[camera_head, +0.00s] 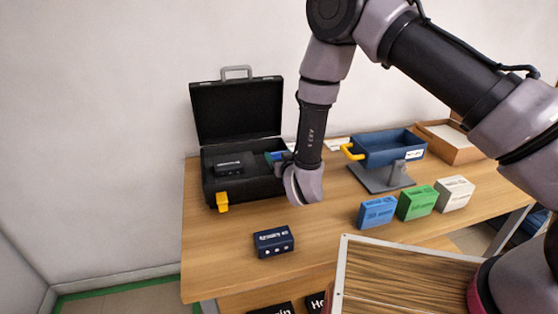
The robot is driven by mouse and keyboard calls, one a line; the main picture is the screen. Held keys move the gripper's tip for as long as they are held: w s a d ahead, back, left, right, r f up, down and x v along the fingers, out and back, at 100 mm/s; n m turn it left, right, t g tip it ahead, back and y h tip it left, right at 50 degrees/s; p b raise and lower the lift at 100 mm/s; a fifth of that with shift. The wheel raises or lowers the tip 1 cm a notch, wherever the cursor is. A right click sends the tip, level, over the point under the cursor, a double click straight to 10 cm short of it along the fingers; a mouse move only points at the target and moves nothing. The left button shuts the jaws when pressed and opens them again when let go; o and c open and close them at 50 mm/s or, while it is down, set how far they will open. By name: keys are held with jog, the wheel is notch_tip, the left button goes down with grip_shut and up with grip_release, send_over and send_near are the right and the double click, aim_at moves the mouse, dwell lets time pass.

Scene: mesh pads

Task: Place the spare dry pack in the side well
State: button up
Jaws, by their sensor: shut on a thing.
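An open black case (245,188) with its lid raised stands at the back left of the table. A dark device (231,165) sits in the left part of the case. My gripper (282,159) is at the right part of the case, shut on a small blue-green pack (274,156). My wrist hides part of this pack and of the well around it. I cannot tell whether the pack touches the well floor. Blue (377,212), green (417,203) and pale (455,194) packs stand in a row at the right.
A dark blue labelled box (273,242) lies in front of the case. A blue tray (385,149) with a yellow handle stands on a grey base at the back right. The table's middle is clear.

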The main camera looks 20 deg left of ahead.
jog(key=shift+f, duration=0.8)
jog(key=shift+f, duration=0.1)
jog(key=shift+f, duration=0.4)
jog(key=o, duration=1.3)
jog(key=shift+c, duration=0.2)
